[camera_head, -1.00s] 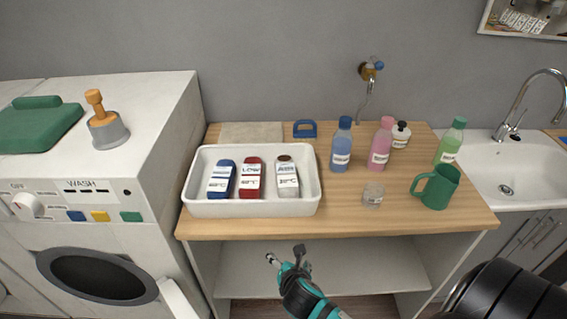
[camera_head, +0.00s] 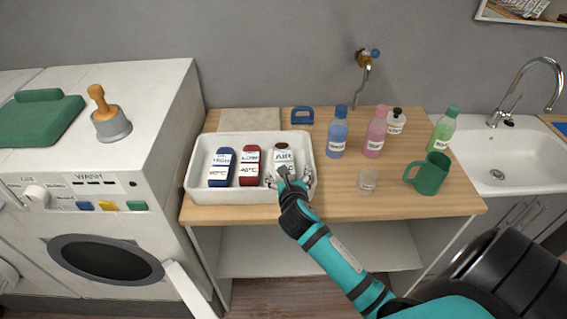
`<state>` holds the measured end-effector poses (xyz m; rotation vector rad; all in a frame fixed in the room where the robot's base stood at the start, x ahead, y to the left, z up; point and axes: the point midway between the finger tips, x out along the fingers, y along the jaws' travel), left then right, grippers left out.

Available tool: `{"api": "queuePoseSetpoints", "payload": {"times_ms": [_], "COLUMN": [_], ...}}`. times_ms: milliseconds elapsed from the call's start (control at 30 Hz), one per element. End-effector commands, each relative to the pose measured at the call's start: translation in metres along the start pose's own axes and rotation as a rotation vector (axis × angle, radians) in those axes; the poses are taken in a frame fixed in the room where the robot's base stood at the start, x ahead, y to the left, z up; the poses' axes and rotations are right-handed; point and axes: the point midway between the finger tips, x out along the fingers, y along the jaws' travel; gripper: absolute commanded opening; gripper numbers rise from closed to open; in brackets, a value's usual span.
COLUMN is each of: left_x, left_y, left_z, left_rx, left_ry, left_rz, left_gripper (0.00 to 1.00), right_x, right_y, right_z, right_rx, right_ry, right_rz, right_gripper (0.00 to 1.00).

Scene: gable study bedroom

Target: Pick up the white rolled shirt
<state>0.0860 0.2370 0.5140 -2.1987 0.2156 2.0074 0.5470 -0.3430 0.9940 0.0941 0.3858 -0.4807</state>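The white rolled shirt (camera_head: 284,158) has a dark brown top end and a label reading AIR. It lies at the right end of the white tray (camera_head: 230,197), beside a red roll (camera_head: 250,165) and a blue roll (camera_head: 221,166). My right gripper (camera_head: 288,181) is over the tray's front right part, at the near end of the white roll. Its fingers are spread, one to each side of that end. The gripper hides the roll's lower part, and I cannot tell whether it touches the roll. My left gripper is not in view.
On the wooden counter (camera_head: 400,205), right of the tray, stand a glass (camera_head: 367,182), a green mug (camera_head: 428,174), a blue bottle (camera_head: 337,135), a pink bottle (camera_head: 375,135) and other bottles. A washing machine (camera_head: 100,180) is at left, a sink (camera_head: 495,165) at right.

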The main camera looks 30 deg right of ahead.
Motion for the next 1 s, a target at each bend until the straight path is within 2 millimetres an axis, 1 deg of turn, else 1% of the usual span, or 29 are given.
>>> {"api": "queuePoseSetpoints", "payload": {"times_ms": [33, 167, 267, 400, 533, 633, 833, 867, 1000], "left_x": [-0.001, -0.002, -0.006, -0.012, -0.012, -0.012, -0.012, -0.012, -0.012], "left_y": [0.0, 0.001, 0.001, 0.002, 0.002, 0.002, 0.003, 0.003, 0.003], "left_z": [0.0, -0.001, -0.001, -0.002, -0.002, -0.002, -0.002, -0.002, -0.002], "left_rx": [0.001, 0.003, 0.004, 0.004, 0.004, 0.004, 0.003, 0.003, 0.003], "left_ry": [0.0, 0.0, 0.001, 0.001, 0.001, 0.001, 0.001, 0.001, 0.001], "left_rz": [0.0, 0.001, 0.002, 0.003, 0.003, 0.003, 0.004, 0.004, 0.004], "left_gripper": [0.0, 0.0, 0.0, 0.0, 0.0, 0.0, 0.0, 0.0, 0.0], "right_x": [0.005, 0.011, 0.021, 0.041, 0.057, 0.061, 0.061, 0.061, 0.061], "right_y": [0.0, 0.0, 0.001, 0.003, 0.002, 0.002, 0.002, 0.002, 0.002], "right_z": [0.001, 0.0, 0.002, 0.002, 0.001, 0.0, 0.0, 0.0, 0.0], "right_rx": [0.001, 0.002, 0.003, 0.004, 0.001, 0.001, 0.001, 0.001, 0.001], "right_ry": [0.0, 0.001, 0.001, 0.002, 0.0, 0.0, 0.0, 0.0, 0.0], "right_rz": [0.0, 0.0, -0.001, -0.001, -0.001, 0.0, 0.001, 0.001, 0.001], "right_gripper": [0.87, 0.87, 0.87, 0.87, 0.87, 0.87, 0.87, 0.84, 0.66]}}
